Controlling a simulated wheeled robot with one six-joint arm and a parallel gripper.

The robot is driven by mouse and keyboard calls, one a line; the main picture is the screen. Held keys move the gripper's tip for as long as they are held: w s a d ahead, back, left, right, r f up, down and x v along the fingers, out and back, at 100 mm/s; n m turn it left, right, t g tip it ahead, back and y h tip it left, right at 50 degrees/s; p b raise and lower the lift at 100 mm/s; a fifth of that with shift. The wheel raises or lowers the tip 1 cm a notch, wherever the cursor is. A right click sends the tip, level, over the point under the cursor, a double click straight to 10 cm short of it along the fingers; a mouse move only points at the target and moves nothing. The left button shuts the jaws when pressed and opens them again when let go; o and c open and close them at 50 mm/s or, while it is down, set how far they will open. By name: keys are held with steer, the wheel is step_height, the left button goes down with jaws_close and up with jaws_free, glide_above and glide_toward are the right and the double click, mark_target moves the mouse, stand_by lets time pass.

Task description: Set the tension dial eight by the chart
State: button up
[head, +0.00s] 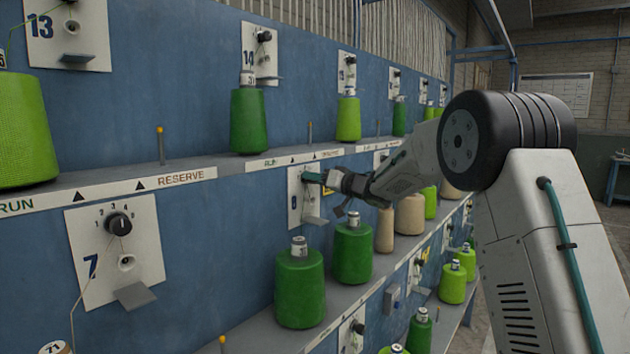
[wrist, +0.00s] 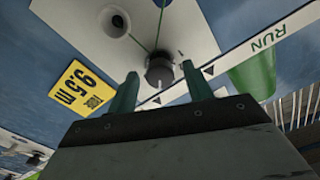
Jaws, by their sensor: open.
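The white plate of station eight (head: 294,206) is on the blue panel, with a number that looks like 8. My gripper (head: 318,178) reaches to the plate's upper part and hides its dial in the head view. In the wrist view the dark round dial (wrist: 160,70) sits between the teal fingertips of my gripper (wrist: 160,76). The fingers are apart, one on each side of the dial; I cannot tell whether they touch it. The dial's setting is not readable. A pale sheet with lines (head: 556,94), possibly the chart, hangs on the far wall, too small to read.
Plate seven (head: 88,262) with its own dial (head: 119,223) is at left. Green cones (head: 299,290) stand on the lower shelf below plate eight. A shelf (head: 235,169) with RUN and RESERVE labels runs above it.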

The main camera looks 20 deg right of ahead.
steer(key=v, duration=0.6)
steer(key=shift+s+d, duration=0.2)
steer(key=shift+s, duration=0.05)
